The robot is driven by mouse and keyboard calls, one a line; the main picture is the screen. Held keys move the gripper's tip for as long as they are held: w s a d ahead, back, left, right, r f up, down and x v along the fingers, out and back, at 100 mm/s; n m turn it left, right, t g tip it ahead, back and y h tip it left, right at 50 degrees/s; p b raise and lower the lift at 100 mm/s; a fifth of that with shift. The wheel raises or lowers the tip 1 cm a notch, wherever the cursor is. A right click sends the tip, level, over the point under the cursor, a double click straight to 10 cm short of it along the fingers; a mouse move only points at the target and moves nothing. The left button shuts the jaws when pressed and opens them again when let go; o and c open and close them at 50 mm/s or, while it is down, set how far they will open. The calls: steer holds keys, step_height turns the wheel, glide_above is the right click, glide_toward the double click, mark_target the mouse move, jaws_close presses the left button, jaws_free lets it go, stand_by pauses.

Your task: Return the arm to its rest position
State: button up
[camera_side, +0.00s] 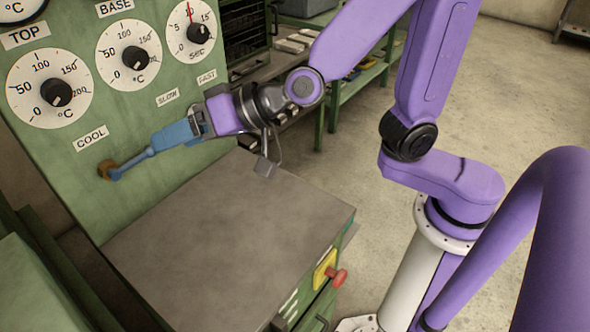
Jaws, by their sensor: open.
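My purple arm reaches left across the machine. My gripper (116,173), with long blue fingers, is at a small brown knob (105,168) on the green panel (160,192), below the COOL label (90,137). The fingertips are at or very near the knob; I cannot tell whether they touch it. The gripper is open, and nothing is seen held in it. The fingertips partly overlap the knob.
Dials marked TOP (50,88) and BASE (129,55), and a seconds dial (191,31), are above the gripper. A grey metal top (230,240) lies below it, with a red button (337,277) at its front. Green shelving (345,95) stands behind.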

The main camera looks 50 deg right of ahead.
steer(key=s+d+f+n+g+h, duration=0.1)
steer(key=s+d+f+n+g, duration=0.25)
steer(key=s, duration=0.25)
steer(key=s+d+f+n+g, duration=0.2)
steer(key=s+d+n+g, duration=0.15)
steer(key=s, duration=0.25)
steer(key=s+d+f+n+g+h, duration=0.1)
steer(key=s+d+n+h, duration=0.1)
steer(key=s+d, duration=0.3)
steer(key=s+d+f+n+g+h, duration=0.1)
steer(key=s+d+n+g+h, duration=0.1)
steer(key=d, duration=0.8)
steer(key=s+n+h, duration=0.1)
steer(key=s+h, duration=0.1)
steer(key=s, duration=0.1)
steer(key=shift+s+f+h, duration=0.15)
steer(key=shift+f+h, duration=0.15)
